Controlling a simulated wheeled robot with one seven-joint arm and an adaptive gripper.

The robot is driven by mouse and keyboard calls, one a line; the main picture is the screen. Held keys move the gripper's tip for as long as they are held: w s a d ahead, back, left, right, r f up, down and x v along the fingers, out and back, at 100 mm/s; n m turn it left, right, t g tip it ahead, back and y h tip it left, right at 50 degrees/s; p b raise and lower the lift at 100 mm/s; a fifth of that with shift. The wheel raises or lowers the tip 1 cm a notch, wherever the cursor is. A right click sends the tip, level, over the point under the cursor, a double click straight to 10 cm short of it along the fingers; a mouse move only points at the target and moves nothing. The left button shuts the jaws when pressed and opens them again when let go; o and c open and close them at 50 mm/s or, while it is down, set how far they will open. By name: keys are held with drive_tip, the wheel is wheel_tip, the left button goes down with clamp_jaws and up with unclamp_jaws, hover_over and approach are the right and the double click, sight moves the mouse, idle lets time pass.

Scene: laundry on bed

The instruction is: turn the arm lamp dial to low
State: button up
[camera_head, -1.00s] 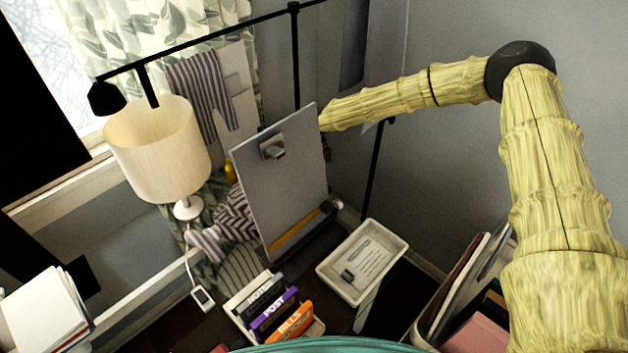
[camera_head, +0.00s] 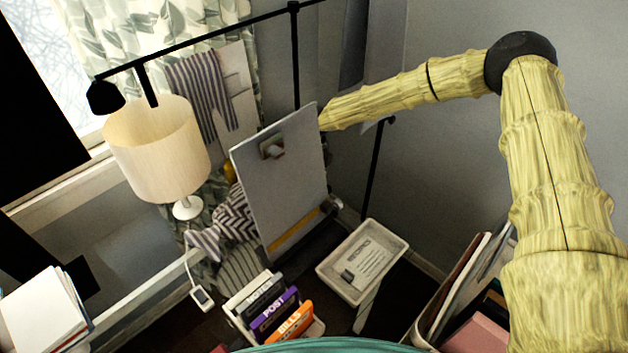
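A black arm lamp (camera_head: 215,36) reaches across the top left; its long bar ends in a dark head (camera_head: 105,97). A grey upright panel (camera_head: 285,195) stands in the middle, with a small square fitting (camera_head: 272,147) near its top; I cannot tell whether this is the lamp's dial. A small white device with a dark screen (camera_head: 201,298) hangs on a white cord at lower left. My yellow, bark-textured arm (camera_head: 400,95) comes from the right, and its far end passes out of sight at the panel's right edge. My gripper is hidden.
A table lamp with a cream shade (camera_head: 157,150) stands left of the panel. Striped cloth (camera_head: 205,90) hangs behind it. A white tray (camera_head: 325,270), a holder with labelled folders (camera_head: 270,308), a paper stack (camera_head: 42,312) and a bin (camera_head: 425,325) fill the lower area.

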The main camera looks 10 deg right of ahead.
drive_tip(key=shift+s+f, duration=0.1)
drive_tip(key=o, duration=1.1)
drive_tip(key=shift+c, duration=0.2)
drive_tip(key=shift+r, duration=0.65)
wheel_tip(320, 180, up, 11)
drive_tip(key=shift+w+d, duration=0.15)
drive_tip(key=shift+w, duration=0.05)
drive_tip(key=shift+f, duration=0.1)
